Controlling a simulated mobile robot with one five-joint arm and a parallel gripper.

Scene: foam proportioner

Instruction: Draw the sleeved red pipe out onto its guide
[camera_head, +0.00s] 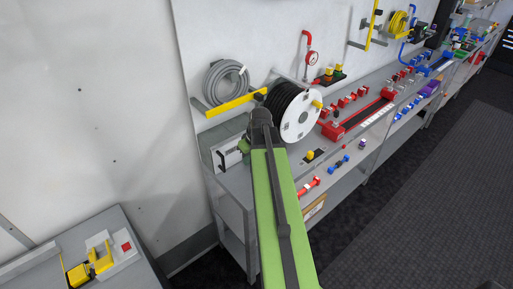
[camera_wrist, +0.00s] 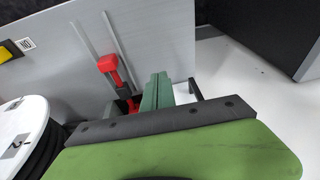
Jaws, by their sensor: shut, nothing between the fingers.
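In the wrist view a red-ended piece with a dark middle (camera_wrist: 112,68), apparently the sleeved red pipe, lies on a grey surface close to two thin parallel light rails (camera_wrist: 92,48). A second bit of red shows at its lower end, partly hidden. My gripper (camera_wrist: 157,90) is shut and empty, just right of the piece; whether it touches it I cannot tell. In the head view my green arm reaches to the near left end of the bench (camera_head: 235,187). I cannot pick out this same piece for certain there.
A black hose reel with a white face (camera_head: 299,116) stands close right of my arm; it also shows in the wrist view (camera_wrist: 22,128). A black handle (camera_head: 220,160) is at the bench's left end. A side table (camera_head: 80,240) stands at lower left. Open floor (camera_head: 420,200) lies right.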

